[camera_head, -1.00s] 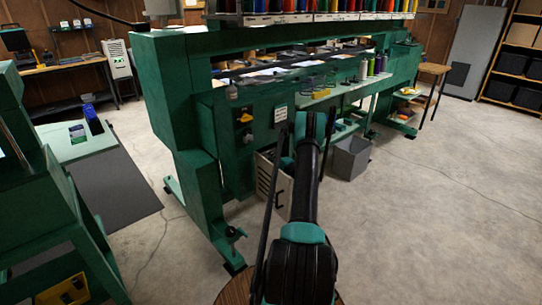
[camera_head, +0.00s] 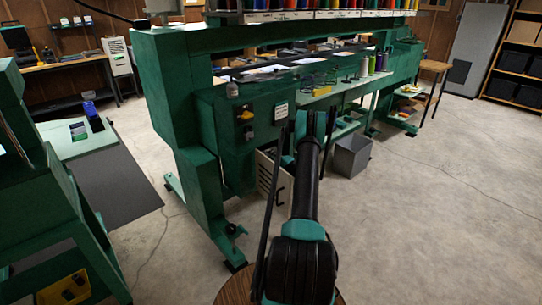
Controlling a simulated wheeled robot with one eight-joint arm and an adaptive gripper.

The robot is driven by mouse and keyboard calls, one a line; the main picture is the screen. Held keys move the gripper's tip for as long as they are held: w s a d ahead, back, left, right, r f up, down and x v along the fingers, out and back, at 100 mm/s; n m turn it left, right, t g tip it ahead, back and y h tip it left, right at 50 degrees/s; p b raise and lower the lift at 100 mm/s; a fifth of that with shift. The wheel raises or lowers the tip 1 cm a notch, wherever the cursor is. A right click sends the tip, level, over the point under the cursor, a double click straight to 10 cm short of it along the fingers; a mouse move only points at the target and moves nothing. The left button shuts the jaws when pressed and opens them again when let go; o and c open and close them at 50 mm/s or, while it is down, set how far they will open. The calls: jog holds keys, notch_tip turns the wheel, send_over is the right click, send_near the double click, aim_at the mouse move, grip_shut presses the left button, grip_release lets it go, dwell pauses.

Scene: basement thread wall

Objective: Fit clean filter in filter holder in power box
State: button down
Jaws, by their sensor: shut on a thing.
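The power box shows as a beige louvred panel (camera_head: 267,178) with a black C-shaped handle, low under the green machine and partly behind my arm. My gripper (camera_head: 313,124) is at the far end of my raised arm, in front of the machine, just right of and above the panel in the picture. My own arm covers most of it. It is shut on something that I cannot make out. I cannot pick out the clean filter or the filter holder.
The green machine (camera_head: 180,110) spans the middle, with knobs on its side and thread spools (camera_head: 371,65) on its shelf. A grey bin (camera_head: 351,157) stands right of my arm. Another green frame (camera_head: 50,205) is at the left. The floor at the right is clear.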

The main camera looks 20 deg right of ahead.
jog(key=c, duration=1.5)
grip_release()
